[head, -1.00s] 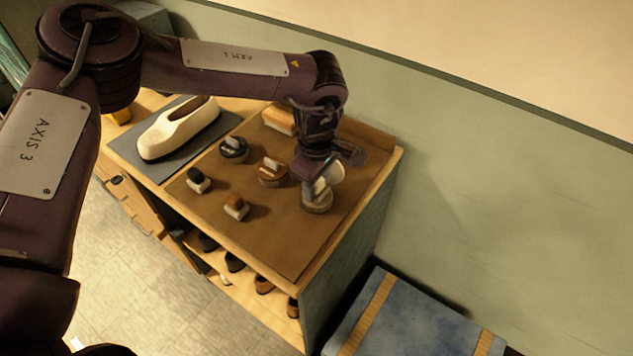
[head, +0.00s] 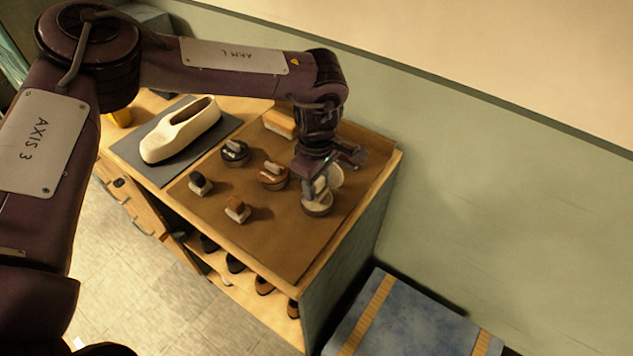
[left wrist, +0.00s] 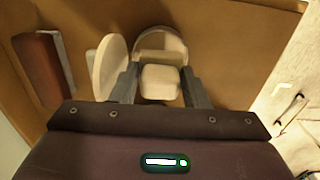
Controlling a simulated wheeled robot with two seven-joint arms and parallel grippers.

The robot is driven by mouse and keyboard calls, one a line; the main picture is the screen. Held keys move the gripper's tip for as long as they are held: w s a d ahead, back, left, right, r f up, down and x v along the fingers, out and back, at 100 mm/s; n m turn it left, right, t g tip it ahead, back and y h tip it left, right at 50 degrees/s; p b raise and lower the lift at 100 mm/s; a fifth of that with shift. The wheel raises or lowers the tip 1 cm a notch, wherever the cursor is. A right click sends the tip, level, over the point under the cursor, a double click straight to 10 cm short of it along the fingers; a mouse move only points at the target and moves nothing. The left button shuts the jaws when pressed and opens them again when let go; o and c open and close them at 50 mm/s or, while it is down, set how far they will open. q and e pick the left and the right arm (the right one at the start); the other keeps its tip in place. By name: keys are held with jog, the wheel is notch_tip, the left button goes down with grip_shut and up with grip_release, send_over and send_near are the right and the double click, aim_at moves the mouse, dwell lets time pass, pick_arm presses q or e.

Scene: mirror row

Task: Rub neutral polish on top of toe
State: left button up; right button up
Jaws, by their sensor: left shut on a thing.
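A cream shoe (head: 180,132) lies on a grey mat (head: 130,152) at the left of the bench top. My left gripper (head: 316,187) points down over the open neutral polish tin (head: 318,208) at the right of the brown mat. In the left wrist view the gripper (left wrist: 160,85) is shut on a pale applicator block (left wrist: 161,78), at or just above the tin (left wrist: 162,42). I cannot tell whether it touches the polish. The pale round lid (left wrist: 109,67) stands tilted beside the tin; it shows partly behind the gripper in the head view (head: 336,176). My right gripper is out of view.
On the brown mat (head: 290,245) stand a black tin (head: 234,153), a brown tin (head: 272,177), a dark-topped applicator (head: 200,184) and a brown-topped one (head: 237,209). A brush-like block (head: 280,122) lies at the back. The wall (head: 470,180) rises close behind the bench.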

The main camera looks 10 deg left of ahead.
pick_arm(q)
jog(key=shift+r+p, duration=1.75)
jog(key=shift+r, duration=0.95)
jog(key=shift+a, duration=0.1)
